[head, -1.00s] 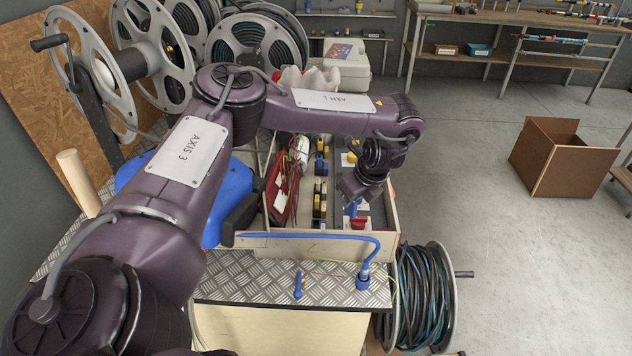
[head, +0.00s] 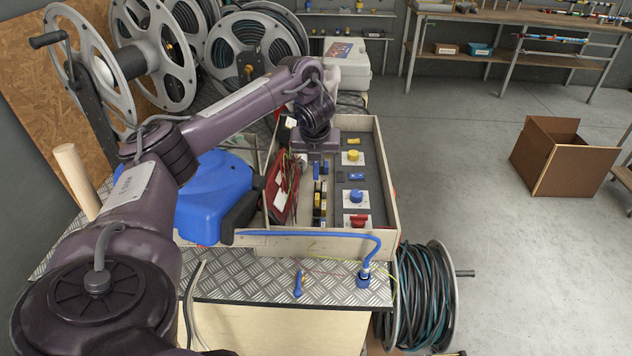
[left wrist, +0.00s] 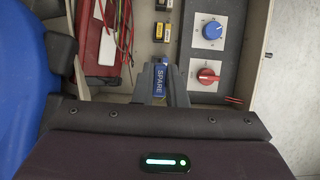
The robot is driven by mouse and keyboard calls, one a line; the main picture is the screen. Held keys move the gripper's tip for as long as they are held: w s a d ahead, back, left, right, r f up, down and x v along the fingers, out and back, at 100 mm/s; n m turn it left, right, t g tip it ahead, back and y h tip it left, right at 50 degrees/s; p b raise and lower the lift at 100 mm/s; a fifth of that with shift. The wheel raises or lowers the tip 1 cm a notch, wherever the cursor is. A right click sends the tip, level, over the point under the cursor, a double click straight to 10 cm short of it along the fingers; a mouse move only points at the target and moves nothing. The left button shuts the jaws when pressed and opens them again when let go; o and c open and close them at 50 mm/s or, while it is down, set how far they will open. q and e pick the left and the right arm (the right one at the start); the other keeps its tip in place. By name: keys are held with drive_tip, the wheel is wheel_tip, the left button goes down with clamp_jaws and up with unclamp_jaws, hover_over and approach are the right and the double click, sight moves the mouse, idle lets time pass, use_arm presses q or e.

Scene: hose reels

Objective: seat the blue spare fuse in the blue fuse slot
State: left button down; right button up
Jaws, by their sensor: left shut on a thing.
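My left gripper (head: 318,160) hangs over the open wooden box, fingers pointing down. In the left wrist view the gripper (left wrist: 159,92) is shut on the blue spare fuse (left wrist: 158,80), whose "SPARE" label faces the camera. Below it in the box is a row of small blue and yellow-black parts; a yellow one (left wrist: 158,31) shows just beyond the fuse in the wrist view. The fuse is held above the box, apart from the row. I cannot pick out the blue fuse slot for certain. My right gripper is not in view.
A grey panel right of the row carries a yellow knob (head: 353,156), a blue knob (head: 356,196) and a red knob (head: 357,220). Red cable (head: 283,190) lies at the box's left. A blue hose (head: 330,235) crosses its near wall (head: 300,243). A blue case (head: 210,195) stands left.

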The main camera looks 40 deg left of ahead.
use_arm(q)
wheel_tip(320, 180, down, 20)
drive_tip(key=b, duration=0.6)
drive_tip(key=shift+f, duration=0.1)
drive_tip(key=c, duration=1.5)
unclamp_jaws()
drive_tip(key=shift+f, duration=0.1)
